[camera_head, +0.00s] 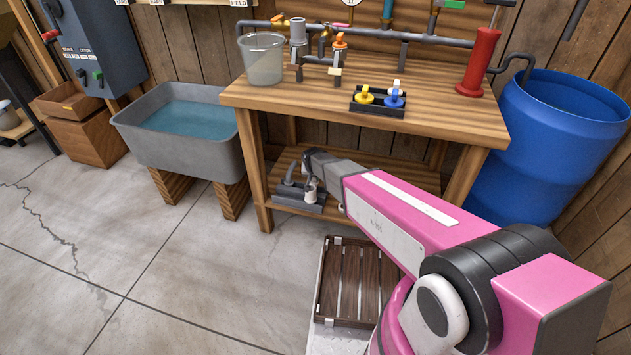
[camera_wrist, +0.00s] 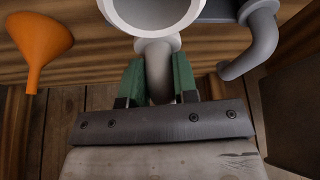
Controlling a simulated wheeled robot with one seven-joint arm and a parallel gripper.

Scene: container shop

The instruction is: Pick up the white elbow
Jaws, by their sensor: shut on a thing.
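The white elbow (camera_wrist: 157,48) shows at the top centre of the wrist view, its wide round mouth cut off by the frame edge. My gripper (camera_wrist: 158,80) has its two green fingers on either side of the elbow's narrower lower part, shut on it. In the head view my gripper (camera_head: 308,180) reaches to the lower shelf of the wooden workbench. A small white part, probably the elbow (camera_head: 312,194), shows just below it. The elbow is by a grey fitting; I cannot tell whether it still rests on anything.
A grey bent pipe (camera_wrist: 262,38) stands close on the right in the wrist view. An orange funnel (camera_wrist: 36,44) is at left. A slatted crate (camera_head: 343,281) is on the floor in front; a blue barrel (camera_head: 542,140) stands right.

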